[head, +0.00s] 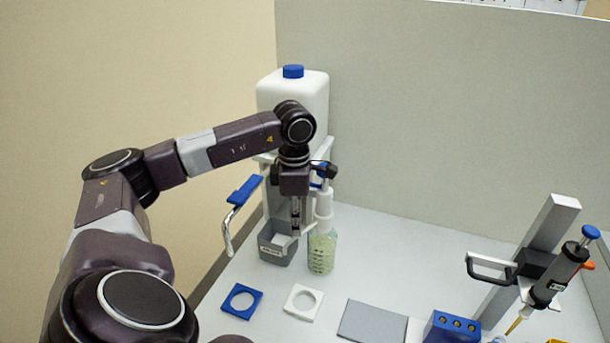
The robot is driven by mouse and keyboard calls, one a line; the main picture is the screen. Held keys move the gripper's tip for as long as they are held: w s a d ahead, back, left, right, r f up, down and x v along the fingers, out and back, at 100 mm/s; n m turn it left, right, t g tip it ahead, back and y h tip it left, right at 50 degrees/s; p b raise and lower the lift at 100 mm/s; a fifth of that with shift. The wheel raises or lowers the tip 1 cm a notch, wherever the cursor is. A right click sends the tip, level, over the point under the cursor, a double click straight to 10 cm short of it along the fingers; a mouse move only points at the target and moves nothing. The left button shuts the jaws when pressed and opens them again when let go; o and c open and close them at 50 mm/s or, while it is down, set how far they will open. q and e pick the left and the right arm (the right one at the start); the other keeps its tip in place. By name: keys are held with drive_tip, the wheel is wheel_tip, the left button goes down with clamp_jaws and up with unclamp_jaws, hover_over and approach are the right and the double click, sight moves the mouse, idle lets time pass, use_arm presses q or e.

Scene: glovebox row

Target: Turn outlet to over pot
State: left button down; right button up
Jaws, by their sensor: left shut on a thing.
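My left gripper (295,226) points down beside the white neck of a clear bottle (321,254) with pale green contents. Its fingers are shut on a small part, probably the outlet, which they largely hide. The gripper is over the right side of a grey, open pot (276,254) with a label on its front. The pot stands just left of the bottle. I cannot tell the outlet's exact direction. My right gripper is not in view.
A large white canister (310,88) with a blue cap stands behind my arm. A blue lever (244,190) on a bent metal rod sticks out at left. Blue (242,301) and white (303,302) ring holders lie in front. A pipette stand (541,232) is at right.

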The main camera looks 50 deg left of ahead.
use_arm(q)
drive_tip(key=c, duration=1.8)
unclamp_jaws()
drive_tip(key=shift+c, duration=0.2)
wheel_tip(320, 180, up, 12)
